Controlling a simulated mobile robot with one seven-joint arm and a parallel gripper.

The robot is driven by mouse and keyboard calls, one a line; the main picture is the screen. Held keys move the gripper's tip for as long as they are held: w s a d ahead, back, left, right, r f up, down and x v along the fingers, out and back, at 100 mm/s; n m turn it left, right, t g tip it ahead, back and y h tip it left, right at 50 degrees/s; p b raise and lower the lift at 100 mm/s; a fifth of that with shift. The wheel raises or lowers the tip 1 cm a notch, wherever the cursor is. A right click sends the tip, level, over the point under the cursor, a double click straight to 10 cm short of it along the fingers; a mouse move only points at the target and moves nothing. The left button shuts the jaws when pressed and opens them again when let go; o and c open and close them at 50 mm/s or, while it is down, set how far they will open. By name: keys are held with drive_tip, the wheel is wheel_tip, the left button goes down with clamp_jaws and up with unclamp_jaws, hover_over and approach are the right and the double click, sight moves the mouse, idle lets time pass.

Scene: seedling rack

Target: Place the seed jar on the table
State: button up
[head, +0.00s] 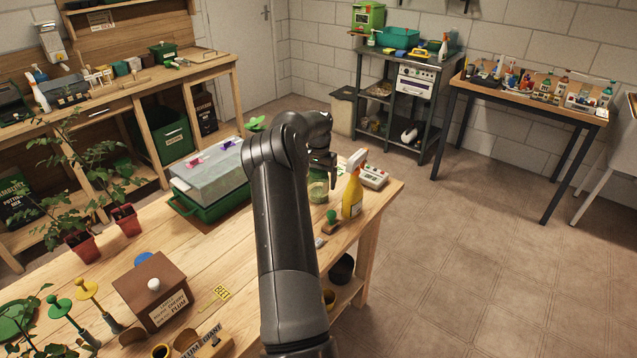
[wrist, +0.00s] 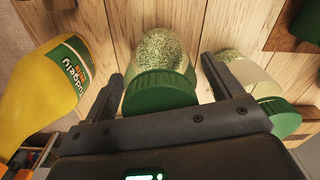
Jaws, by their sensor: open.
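A glass jar with a ribbed green lid (wrist: 160,92) and speckled green contents is between my fingers in the wrist view. A second green-lidded jar (wrist: 248,75), with paler contents in its lower part, is just right of my right finger. I cannot read a label on either. In the head view one green-tinted jar (head: 318,192) shows on the wooden table (head: 225,262), partly hidden by my arm. My gripper (wrist: 162,68) is open, with a finger on each side of the first jar; I see no clear grip on it. In the head view my gripper (head: 328,172) is above the table's far right part.
A yellow spray bottle (head: 352,195) stands close right of the jar, also in the wrist view (wrist: 40,92). A covered green tray (head: 212,180) is left. Bare wood lies mid-table around the yellow tag (head: 221,293).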

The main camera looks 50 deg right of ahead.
wheel_tip(320, 180, up, 11)
drive_tip(key=shift+r, duration=0.1)
drive_tip(key=w+a+r+n+t, duration=0.1)
drive_tip(key=a+r, duration=0.4)
drive_tip(key=a, duration=0.3)
drive_tip(key=w+a+r+n+t, duration=0.1)
drive_tip(key=a+r+n, duration=0.1)
drive_tip(key=a+r, duration=0.5)
drive_tip(key=s+a+r+n+t, duration=0.1)
drive_tip(key=s+a+r+n, duration=0.15)
drive_tip(key=a, duration=0.65)
drive_tip(key=s+a+r+n, duration=0.1)
drive_tip(key=a+r, duration=0.2)
drive_tip(key=a, duration=0.7)
drive_tip(key=s+a+n+t, duration=0.15)
drive_tip(key=s+a, duration=0.25)
drive_tip(key=a, duration=0.4)
drive_tip(key=s+a+n, duration=0.3)
drive_tip(key=s+a, duration=0.2)
drive_tip(key=a, duration=0.2)
drive_tip(key=s+a+f+n+t, duration=0.1)
drive_tip(key=s+a+f+n, duration=0.3)
drive_tip(key=s+a, duration=0.5)
drive_tip(key=shift+s+f, duration=0.7)
drive_tip(key=shift+s, duration=0.1)
